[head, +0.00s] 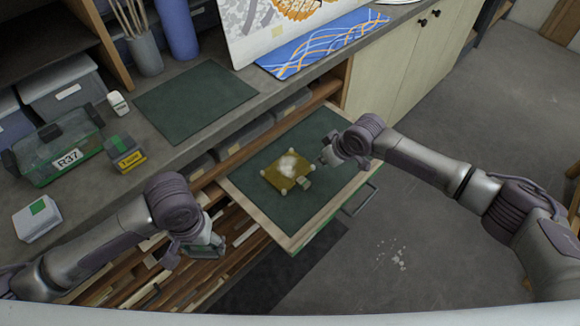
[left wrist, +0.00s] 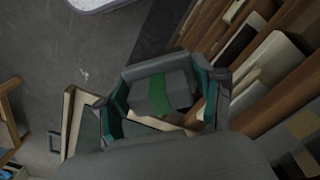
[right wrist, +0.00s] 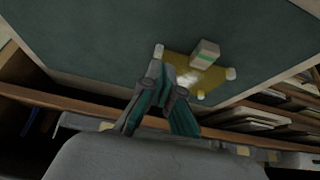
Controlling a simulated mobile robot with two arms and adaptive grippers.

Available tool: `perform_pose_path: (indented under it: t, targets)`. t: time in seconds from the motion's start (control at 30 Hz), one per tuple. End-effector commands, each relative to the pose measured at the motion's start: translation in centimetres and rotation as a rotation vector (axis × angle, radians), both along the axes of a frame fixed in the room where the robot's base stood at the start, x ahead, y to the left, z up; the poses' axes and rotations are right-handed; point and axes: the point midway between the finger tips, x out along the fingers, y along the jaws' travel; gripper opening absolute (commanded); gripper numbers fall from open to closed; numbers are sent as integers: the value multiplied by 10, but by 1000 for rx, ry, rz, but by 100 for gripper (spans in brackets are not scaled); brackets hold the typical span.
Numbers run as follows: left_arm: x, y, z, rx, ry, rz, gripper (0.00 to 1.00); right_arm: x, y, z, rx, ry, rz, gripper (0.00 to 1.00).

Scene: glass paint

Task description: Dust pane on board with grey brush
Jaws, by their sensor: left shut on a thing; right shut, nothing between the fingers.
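The yellow pane (head: 285,172) lies on the dark green board (head: 325,135) in the pulled-out drawer, with pale pegs at its corners and a white dusty patch on top. It also shows in the right wrist view (right wrist: 177,65). A small pale block with a green band (right wrist: 205,54) sits at the pane's edge. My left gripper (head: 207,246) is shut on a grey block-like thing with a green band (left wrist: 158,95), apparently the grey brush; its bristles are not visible. It is left of the drawer, apart from the pane. My right gripper (head: 326,155) is shut and empty, just right of the pane.
The drawer's front handle (head: 360,200) sticks out over open floor.

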Motion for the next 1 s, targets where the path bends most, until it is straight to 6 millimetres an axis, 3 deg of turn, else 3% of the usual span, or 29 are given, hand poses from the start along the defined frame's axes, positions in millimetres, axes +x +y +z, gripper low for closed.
perform_pose_path:
  t: [0.1,0.57,1.0]
  targets:
    - [0,0,12,0,0,0,40,0,0,10,0,2,0,0]
    - [0,0,10,0,0,0,40,-3,-3,17,-1,1,0,0]
    - [0,0,10,0,0,0,40,-32,-33,93,-1,-3,1,0]
